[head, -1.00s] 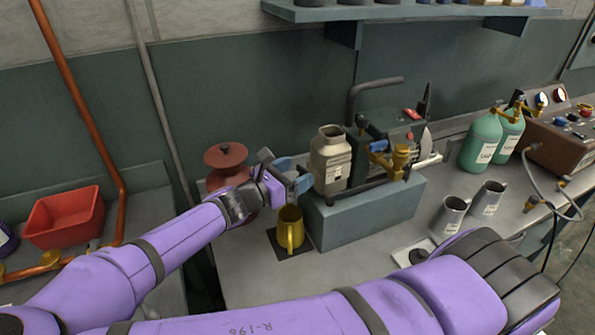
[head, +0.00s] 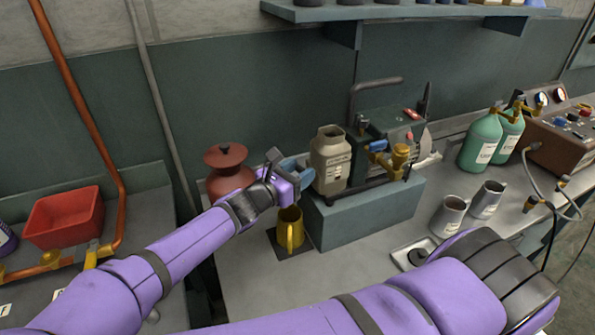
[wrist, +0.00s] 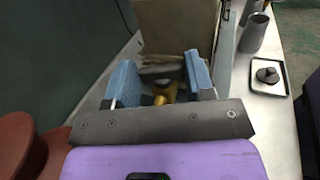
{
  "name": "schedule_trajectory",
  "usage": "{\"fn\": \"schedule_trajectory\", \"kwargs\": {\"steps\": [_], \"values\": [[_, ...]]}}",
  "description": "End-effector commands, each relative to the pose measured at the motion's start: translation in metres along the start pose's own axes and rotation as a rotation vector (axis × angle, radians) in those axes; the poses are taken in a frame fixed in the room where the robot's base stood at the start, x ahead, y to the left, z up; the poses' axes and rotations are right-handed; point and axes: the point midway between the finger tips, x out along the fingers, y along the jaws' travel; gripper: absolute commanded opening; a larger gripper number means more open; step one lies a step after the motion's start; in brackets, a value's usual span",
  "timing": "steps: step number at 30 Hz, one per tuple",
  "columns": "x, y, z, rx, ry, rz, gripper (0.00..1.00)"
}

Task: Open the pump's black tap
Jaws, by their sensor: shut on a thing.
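The pump (head: 385,122) is a dark green machine with a black handle and brass fittings, on a grey-blue block (head: 365,215). A beige canister-like body (head: 331,160) stands at its left end; it fills the top of the wrist view (wrist: 175,25). My gripper (head: 300,174) is at the left side of this body, above a yellow jug (head: 290,229). In the wrist view my gripper (wrist: 160,82) has its blue fingers on either side of a small dark part, apparently the black tap (wrist: 161,71). The fingers mostly hide the tap in the head view.
A dark red round vessel (head: 226,165) stands just left of my gripper. Two grey metal jugs (head: 449,216) are right of the block. Green bottles (head: 480,143) stand farther right. A shelf (head: 400,12) overhangs the back.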

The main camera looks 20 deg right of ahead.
Motion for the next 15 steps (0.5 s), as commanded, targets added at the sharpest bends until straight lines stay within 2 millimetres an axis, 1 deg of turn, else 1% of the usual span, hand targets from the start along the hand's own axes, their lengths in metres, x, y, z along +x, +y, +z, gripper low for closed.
{"fn": "schedule_trajectory", "kwargs": {"steps": [6, 15], "values": [[-0.0001, -0.0029, 0.0007, -0.001, -0.006, 0.165, 0.25], [0.0004, -0.0042, 0.0006, 0.0, -0.001, 0.278, 0.25]]}}
